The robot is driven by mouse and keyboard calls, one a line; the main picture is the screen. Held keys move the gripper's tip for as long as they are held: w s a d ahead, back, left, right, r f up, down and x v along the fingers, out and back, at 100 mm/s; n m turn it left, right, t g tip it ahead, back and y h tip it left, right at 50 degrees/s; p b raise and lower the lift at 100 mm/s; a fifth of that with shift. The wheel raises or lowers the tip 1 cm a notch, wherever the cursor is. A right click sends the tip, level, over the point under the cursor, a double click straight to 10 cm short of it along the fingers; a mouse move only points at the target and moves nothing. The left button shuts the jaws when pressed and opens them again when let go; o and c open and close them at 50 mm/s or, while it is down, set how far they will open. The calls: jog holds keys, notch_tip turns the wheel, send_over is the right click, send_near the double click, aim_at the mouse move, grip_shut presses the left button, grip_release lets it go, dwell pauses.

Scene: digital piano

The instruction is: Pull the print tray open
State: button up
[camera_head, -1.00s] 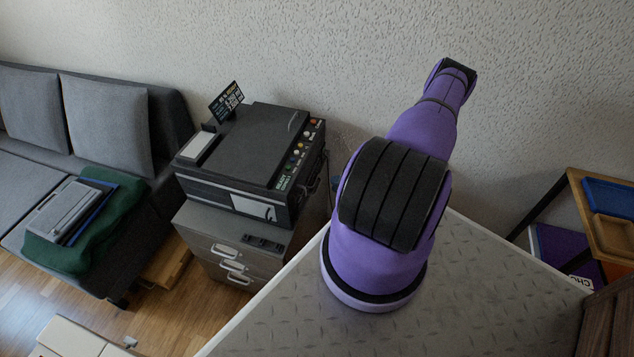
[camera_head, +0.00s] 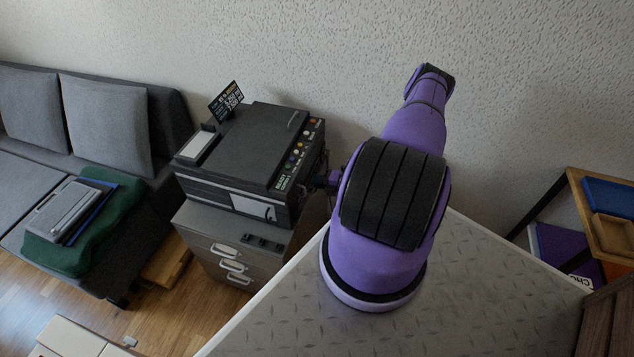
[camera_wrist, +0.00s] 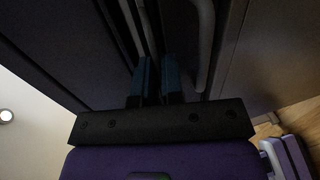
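The black printer (camera_head: 245,150) stands on a grey drawer cabinet (camera_head: 222,238) in the head view. Its lower front face has a pale strip and a light panel (camera_head: 254,208); I cannot tell which part is the print tray, but nothing stands out from the front. My gripper (camera_wrist: 158,75) shows in the wrist view as two blue fingers with a narrow gap between them. They point at a dark surface with pale bars (camera_wrist: 148,28) just beyond; contact is unclear. A curved pale handle (camera_wrist: 205,45) lies right of the fingers. In the head view my gripper is mostly hidden behind my arm, beside the printer's right side.
The cabinet has several drawer handles. A wooden shelf (camera_head: 605,235) stands at the right. The wall (camera_head: 400,40) is close behind the printer.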

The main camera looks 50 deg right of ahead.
grip_shut()
jog(key=f+v, duration=0.2)
jog(key=v, duration=0.9)
jog(key=s+f+v, duration=0.1)
jog(key=f+v, duration=0.2)
jog(key=v, duration=0.8)
jog(key=shift+s+d, duration=0.35)
jog(key=shift+d, duration=0.1)
jog(key=shift+r, duration=0.15)
jog(key=o, duration=0.5)
grip_release()
jog(key=v, duration=1)
jog(key=shift+s+d, duration=0.2)
jog(key=shift+s, duration=0.1)
jog(key=shift+r, duration=0.1)
